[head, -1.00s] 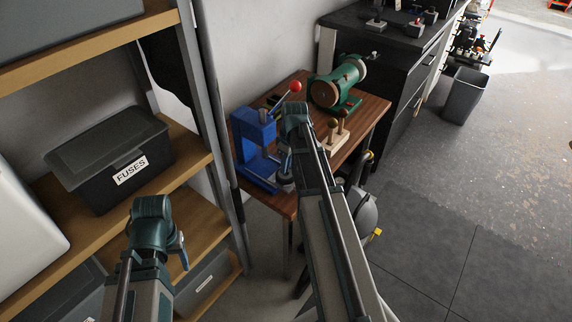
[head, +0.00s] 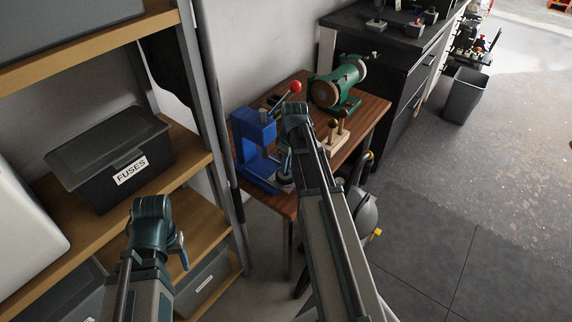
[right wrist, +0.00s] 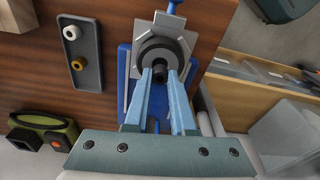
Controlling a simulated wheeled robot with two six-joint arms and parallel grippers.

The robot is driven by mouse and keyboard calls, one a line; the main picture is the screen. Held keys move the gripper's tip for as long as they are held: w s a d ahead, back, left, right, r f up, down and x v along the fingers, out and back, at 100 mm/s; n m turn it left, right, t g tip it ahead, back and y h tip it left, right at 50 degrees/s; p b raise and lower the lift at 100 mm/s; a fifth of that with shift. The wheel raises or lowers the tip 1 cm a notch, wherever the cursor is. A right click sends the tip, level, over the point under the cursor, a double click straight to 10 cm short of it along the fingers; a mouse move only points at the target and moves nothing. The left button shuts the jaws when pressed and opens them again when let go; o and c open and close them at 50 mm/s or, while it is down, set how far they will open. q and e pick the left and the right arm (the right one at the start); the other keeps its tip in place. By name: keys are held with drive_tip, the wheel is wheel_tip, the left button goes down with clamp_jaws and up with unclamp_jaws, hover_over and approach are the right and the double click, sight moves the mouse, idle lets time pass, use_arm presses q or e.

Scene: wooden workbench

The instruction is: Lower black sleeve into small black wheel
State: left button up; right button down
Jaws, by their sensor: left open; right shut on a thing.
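The small black wheel (right wrist: 158,51) lies flat on a pale plate on the base of the blue press; it also shows in the head view (head: 285,177). My right gripper (right wrist: 160,73) is shut on the black sleeve (right wrist: 159,75), whose end shows between the fingertips. In the right wrist view the sleeve overlaps the near part of the wheel's centre. I cannot tell whether it is above the hole or partly inside it. In the head view my right wrist hides the sleeve. My left gripper (head: 181,250) is open, empty and far from the bench, near the shelf.
The blue press (head: 252,140) with its red-knobbed lever stands close to my right gripper. A grey tray (right wrist: 87,76) holds a white and a brass-coloured piece. A green grinder (head: 338,84) and a wooden block with pegs (head: 335,143) stand on the bench. Shelves with bins are at left.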

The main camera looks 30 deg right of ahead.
drive_tip(key=shift+f, duration=0.15)
drive_tip(key=shift+f+b, duration=0.75)
drive_tip(key=shift+b, duration=0.1)
drive_tip(key=shift+r, duration=0.1)
drive_tip(key=c, duration=0.7)
unclamp_jaws()
drive_tip(key=shift+r, duration=0.1)
drive_tip(key=r+p, duration=0.4)
drive_tip(key=s+r+p, duration=0.1)
drive_tip(key=r+p, duration=0.8)
drive_tip(key=shift+s+d+r+p, duration=0.25)
drive_tip(key=shift+d+p, duration=0.15)
